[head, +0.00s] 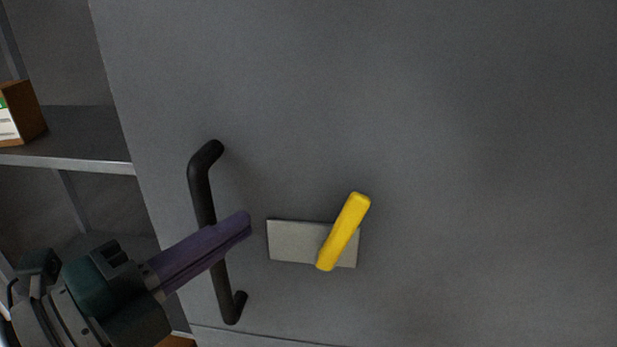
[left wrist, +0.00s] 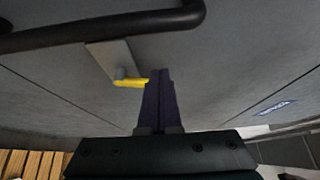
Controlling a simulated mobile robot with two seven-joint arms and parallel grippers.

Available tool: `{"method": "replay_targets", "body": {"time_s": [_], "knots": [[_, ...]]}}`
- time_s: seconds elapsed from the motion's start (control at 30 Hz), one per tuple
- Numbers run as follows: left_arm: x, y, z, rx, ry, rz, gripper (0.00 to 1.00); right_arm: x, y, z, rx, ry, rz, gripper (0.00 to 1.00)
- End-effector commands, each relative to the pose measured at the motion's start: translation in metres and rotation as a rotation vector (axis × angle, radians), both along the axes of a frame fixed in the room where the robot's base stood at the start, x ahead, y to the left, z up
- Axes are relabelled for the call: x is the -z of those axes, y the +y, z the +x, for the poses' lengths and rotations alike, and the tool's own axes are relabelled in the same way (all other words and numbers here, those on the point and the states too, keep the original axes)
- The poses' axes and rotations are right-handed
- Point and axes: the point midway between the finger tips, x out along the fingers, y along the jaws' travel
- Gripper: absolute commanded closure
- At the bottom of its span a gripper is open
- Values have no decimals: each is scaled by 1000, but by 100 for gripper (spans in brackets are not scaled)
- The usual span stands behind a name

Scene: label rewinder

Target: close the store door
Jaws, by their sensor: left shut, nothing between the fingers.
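The store door (head: 450,120) is a large grey panel that fills most of the head view. It has a black bar handle (head: 201,190) near its left edge. Right of the handle is a light plate (head: 292,242) with a yellow lever (head: 344,231), which is tilted. My left gripper (head: 249,226) is shut and empty, with its purple fingers crossing in front of the handle. In the left wrist view the fingers (left wrist: 159,75) are together, the yellow lever (left wrist: 131,83) shows just left of them, and the handle (left wrist: 100,32) crosses above. I cannot tell whether the fingers touch anything.
Left of the door's edge are open grey shelves (head: 70,160). A brown box (head: 22,112) with a white and green face stands on one. A blue label (left wrist: 277,107) shows on a grey surface at the right of the left wrist view.

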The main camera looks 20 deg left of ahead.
Motion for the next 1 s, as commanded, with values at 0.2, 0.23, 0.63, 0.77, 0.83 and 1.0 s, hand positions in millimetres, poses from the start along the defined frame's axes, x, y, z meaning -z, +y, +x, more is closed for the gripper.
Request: {"method": "replay_targets", "body": {"time_s": [0.2, 0.23, 0.63, 0.77, 0.83, 1.0], "knots": [[-1, 19, 11, 0, 3, 4, 100, -10, -1, 1, 1, -2, -2, 100], [-1, 23, 11, 1, 4, 4, 100, -11, -1, 1, 1, -2, -2, 100], [0, 37, 9, 0, 1, -1, 100, -12, -2, 1, -3, -3, -8, 100], [0, 36, 9, 0, 1, -1, 100, -12, -3, 1, -3, -3, -9, 100], [0, 37, 9, 0, 1, -1, 100, -12, -3, 1, -3, -3, -9, 100], [0, 41, 7, 0, 3, 1, 100, -13, -3, 2, -3, -4, -9, 100]]}}
